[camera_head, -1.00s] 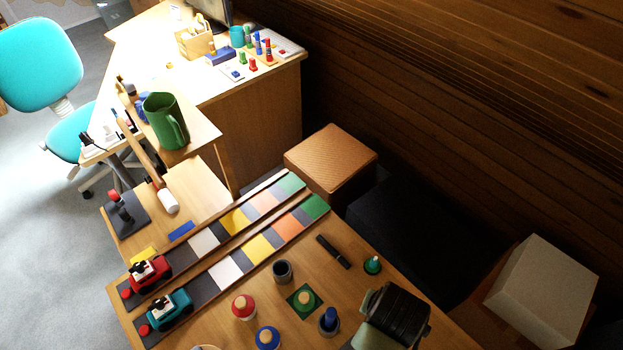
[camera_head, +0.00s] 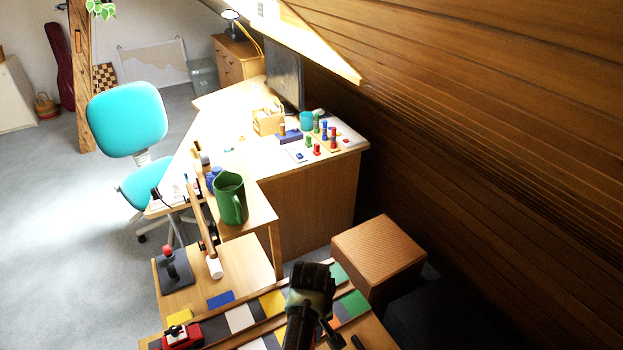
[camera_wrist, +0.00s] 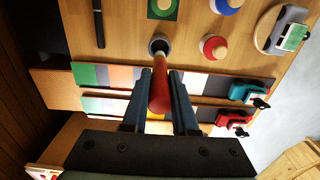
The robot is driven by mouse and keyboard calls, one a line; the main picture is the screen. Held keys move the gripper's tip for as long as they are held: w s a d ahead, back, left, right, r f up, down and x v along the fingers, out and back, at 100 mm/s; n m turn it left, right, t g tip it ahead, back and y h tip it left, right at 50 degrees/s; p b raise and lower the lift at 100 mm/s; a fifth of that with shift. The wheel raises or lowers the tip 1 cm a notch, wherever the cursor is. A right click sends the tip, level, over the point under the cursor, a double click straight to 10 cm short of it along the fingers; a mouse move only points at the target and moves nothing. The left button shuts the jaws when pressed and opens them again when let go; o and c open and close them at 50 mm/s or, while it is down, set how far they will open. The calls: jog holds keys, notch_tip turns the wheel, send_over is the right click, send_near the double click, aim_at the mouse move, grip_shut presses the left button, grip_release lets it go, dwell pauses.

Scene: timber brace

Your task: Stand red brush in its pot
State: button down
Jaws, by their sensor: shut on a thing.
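The red brush (camera_wrist: 160,92) is between the fingers of my gripper (camera_wrist: 158,98) in the wrist view, with its paler end pointing away from the wrist. My gripper is shut on it. A small grey pot (camera_wrist: 158,40) with a dark opening stands on the wooden table just beyond the brush's far end. The brush end overlaps the near side of the pot in the picture; I cannot tell its height above the rim. In the head view my wrist (camera_head: 310,283) shows over the coloured strips; the brush and pot are not visible there.
Near the pot are a red knobbed piece (camera_wrist: 213,46), a blue one (camera_wrist: 227,5), a green square (camera_wrist: 162,10) and a black marker (camera_wrist: 98,22). Coloured strips (camera_wrist: 120,77) with a teal car (camera_wrist: 250,92) and red car (camera_wrist: 233,120) lie alongside.

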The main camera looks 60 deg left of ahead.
jog(key=shift+f+b, duration=3.7)
jog(key=shift+f, duration=0.75)
jog(key=c, duration=0.6)
grip_release()
jog(key=shift+r, duration=0.1)
notch_tip(320, 180, up, 9)
jog(key=p, duration=0.8)
jog(key=shift+p, duration=0.4)
